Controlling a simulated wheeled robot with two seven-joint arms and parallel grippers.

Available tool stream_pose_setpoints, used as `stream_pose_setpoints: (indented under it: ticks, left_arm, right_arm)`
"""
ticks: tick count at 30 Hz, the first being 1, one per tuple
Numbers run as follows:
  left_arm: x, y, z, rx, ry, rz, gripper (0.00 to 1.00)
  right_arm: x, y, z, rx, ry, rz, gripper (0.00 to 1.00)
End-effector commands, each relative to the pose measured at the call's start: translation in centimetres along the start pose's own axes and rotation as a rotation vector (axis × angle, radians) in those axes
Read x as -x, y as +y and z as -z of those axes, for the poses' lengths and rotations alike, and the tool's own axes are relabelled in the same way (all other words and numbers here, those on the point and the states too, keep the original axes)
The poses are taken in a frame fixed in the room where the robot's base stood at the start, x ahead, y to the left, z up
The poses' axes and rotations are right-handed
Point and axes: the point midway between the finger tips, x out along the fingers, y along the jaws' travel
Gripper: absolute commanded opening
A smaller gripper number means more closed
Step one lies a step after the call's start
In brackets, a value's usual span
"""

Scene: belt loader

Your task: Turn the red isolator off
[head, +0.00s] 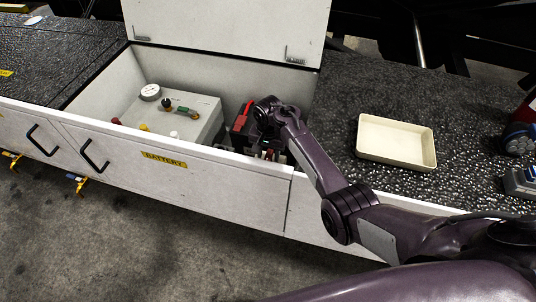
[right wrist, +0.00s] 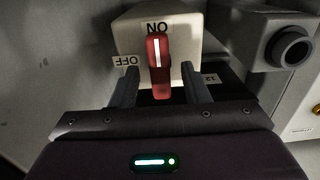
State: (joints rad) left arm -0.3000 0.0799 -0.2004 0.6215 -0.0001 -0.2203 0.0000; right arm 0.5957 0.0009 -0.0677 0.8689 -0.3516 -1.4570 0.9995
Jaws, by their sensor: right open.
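The red isolator handle (right wrist: 157,62) shows in the right wrist view, on the front of a pale box (right wrist: 185,38). It stands upright, with its white line running up toward the ON label (right wrist: 157,28); the OFF label (right wrist: 126,61) is to its left. My right gripper (right wrist: 161,86) is open, with one finger on each side of the handle and gaps showing between. In the head view my right gripper (head: 270,145) reaches down into the open battery compartment and hides the isolator there. My left gripper is out of view.
The compartment's front wall (head: 215,178) carries a BATTERY label, and its lid (head: 225,28) stands open behind. A grey box (head: 195,105) with a gauge sits left of my gripper. A cream tray (head: 396,142) lies on the dark deck at right.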

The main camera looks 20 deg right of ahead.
Motion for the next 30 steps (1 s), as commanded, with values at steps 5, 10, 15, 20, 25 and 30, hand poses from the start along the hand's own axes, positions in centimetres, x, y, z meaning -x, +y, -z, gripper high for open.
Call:
stream_pose_setpoints:
  ticks: [5,10,15,20,25,30]
  left_arm:
    - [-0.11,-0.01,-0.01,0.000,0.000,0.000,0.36]
    - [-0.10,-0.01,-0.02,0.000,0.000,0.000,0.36]
    - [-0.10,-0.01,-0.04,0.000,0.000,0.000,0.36]
    - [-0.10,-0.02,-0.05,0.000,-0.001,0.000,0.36]
    - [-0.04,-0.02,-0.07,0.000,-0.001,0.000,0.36]
    - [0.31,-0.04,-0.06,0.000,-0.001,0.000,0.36]
  right_arm:
    - [-0.62,0.00,0.02,0.000,0.001,0.000,0.42]
    - [-0.60,0.00,0.01,0.000,0.001,0.000,0.42]
    - [-0.60,0.00,0.00,0.000,0.000,0.000,0.21]
    - [-0.60,0.01,-0.01,0.000,0.000,0.000,0.00]
    - [-0.57,0.02,-0.01,0.005,0.000,-0.001,0.00]
    - [-0.47,0.01,-0.01,0.043,0.000,-0.001,0.00]
